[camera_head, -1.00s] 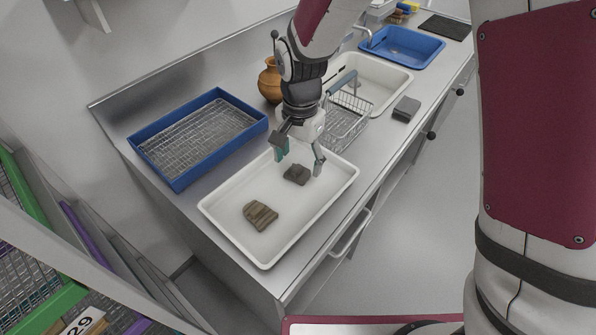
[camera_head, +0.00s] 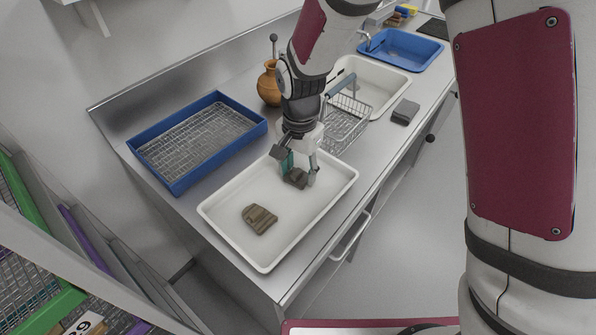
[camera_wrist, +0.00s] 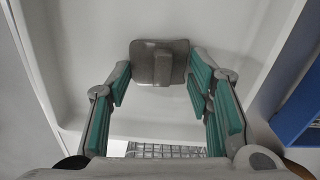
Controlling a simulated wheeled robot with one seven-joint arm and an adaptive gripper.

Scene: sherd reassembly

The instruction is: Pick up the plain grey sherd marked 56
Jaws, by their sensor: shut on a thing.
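A small dark grey-brown sherd (camera_head: 296,181) is in the upper right part of the white tray (camera_head: 229,231). No number can be read on it. My gripper (camera_head: 299,172) points down over the tray, with its fingers on either side of this sherd. In the wrist view, the sherd (camera_wrist: 146,63) sits between the teal-padded fingertips (camera_wrist: 160,72), and they are shut on it. It is low at the tray floor; I cannot tell whether it is clear of it. Part of it is hidden by the fingers in the head view.
A larger brown, banded sherd (camera_head: 259,219) lies in the tray's lower left part. A blue crate with a wire mesh bottom (camera_head: 224,99) stands left, an orange-brown jar (camera_head: 269,84) and a wire basket (camera_head: 345,125) behind. A grey block (camera_head: 405,111) lies right on the counter.

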